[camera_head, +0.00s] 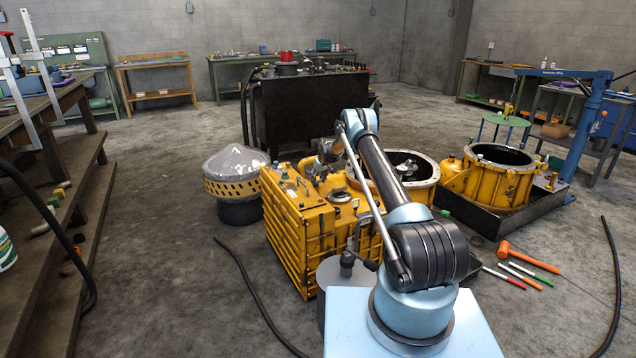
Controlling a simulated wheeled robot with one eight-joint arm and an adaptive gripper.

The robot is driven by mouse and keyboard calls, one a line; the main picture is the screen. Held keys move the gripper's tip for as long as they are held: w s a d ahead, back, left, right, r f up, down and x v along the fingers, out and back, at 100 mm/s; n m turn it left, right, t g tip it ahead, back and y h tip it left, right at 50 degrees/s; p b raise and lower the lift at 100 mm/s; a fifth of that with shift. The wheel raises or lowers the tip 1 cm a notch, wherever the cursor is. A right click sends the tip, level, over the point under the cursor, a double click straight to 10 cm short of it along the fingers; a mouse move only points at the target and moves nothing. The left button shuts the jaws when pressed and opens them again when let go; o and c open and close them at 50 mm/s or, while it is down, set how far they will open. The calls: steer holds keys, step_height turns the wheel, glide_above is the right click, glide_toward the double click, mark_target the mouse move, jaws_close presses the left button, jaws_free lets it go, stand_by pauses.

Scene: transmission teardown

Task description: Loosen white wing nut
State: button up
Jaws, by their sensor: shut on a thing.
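My arm reaches up from the bottom and bends down over a ribbed yellow transmission housing (290,215) in the middle of the head view. My gripper (318,168) is small and partly hidden at the top of this housing. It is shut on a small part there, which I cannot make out. I cannot pick out a white wing nut at this size. Several small fittings and a round cap (341,195) sit on the housing's top.
A domed part (235,165) stands left of the yellow housing. An orange mallet (530,257) and several tools lie right. Dark hoses (255,295) cross the floor. A stepped bench (75,215) lines the left.

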steer(key=shift+n, duration=0.4)
steer(key=o, duration=1)
steer(key=shift+o, duration=0.2)
steer(key=v, duration=1.1)
steer(key=shift+d+r, duration=0.35)
